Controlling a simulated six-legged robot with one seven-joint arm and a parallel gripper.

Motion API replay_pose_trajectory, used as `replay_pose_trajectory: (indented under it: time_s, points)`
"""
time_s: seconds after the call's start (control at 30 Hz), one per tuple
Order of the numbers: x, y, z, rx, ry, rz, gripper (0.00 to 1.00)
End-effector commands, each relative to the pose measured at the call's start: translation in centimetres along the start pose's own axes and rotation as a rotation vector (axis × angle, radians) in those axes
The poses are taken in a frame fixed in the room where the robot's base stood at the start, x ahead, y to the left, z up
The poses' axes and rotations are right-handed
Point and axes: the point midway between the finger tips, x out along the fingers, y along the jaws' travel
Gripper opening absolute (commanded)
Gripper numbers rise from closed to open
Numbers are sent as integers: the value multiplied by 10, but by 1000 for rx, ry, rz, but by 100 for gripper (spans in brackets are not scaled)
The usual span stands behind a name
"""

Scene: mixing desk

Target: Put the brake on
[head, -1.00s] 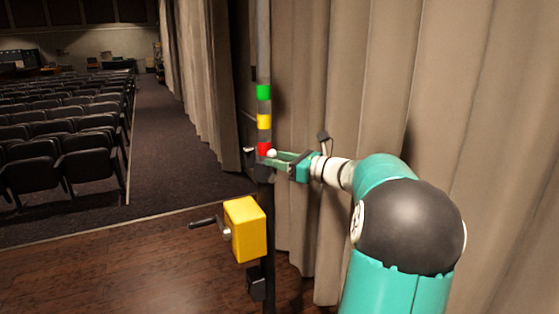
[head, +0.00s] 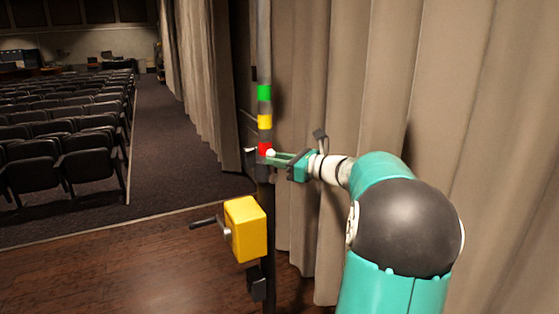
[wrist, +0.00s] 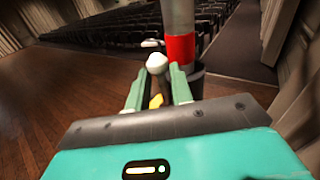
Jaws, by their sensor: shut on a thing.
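My gripper (head: 275,157) reaches in from the right and is shut on the knob. In the wrist view the white knob (wrist: 157,62) shows between my fingertips (wrist: 158,77), with the red band (wrist: 180,48) just behind to the right.
A yellow box (head: 246,229) with a crank handle (head: 207,222) is on the post below. Beige curtains (head: 320,80) hang close behind and to the right. Rows of dark seats (head: 70,150) fill the left. The wooden floor (head: 120,265) at front left is clear.

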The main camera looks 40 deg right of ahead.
Motion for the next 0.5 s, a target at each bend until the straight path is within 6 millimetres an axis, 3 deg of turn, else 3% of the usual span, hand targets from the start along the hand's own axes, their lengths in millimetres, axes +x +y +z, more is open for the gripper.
replay_pose_trajectory:
  time_s: [0.5]
  points:
    - [15, 24, 1, -344, 229, 2, 0]
